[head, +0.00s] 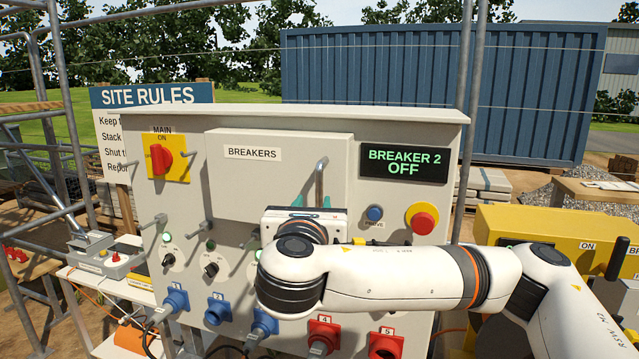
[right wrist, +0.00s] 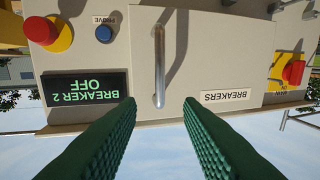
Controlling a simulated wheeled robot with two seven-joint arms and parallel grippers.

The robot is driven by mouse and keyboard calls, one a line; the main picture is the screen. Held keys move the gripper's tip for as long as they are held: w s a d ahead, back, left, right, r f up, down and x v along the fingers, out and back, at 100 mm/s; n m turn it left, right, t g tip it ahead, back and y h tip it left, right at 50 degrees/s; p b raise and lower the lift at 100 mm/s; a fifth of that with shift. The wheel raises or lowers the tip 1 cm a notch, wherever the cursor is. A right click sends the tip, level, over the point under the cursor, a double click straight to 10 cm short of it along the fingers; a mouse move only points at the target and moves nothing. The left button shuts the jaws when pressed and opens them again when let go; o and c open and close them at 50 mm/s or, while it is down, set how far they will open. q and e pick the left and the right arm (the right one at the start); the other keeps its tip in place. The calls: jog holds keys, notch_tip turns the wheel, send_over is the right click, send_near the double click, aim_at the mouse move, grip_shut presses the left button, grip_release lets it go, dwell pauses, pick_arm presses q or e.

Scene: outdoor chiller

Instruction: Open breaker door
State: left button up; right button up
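The breaker door (head: 250,188) is a grey panel labelled BREAKERS on the front of the grey cabinet, and it looks shut. Its silver bar handle (head: 320,180) stands upright near the door's right edge. In the right wrist view, which is upside down, the handle (right wrist: 159,65) lies in line with the gap between the fingertips. My right gripper (right wrist: 158,103) is open, its green ridged fingers spread and apart from the handle. In the head view the right gripper (head: 313,206) is in front of the door's lower right, its fingers mostly hidden by the wrist. My left gripper is not in view.
A display (head: 404,163) reads BREAKER 2 OFF. A red stop button (head: 423,222) and a blue button (head: 375,213) sit right of the door. A red main switch (head: 162,158) is on the left. Knobs and projecting sockets line the lower front. A yellow box (head: 510,222) stands at right.

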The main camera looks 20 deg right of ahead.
aim_at(319, 185)
jog(key=p+x, duration=0.4)
jog(key=x, duration=0.7)
jog(key=shift+r, duration=0.15)
jog(key=shift+w+d+p, duration=0.2)
jog(key=shift+w+p, duration=0.15)
jog(key=shift+w, duration=0.2)
grip_shut()
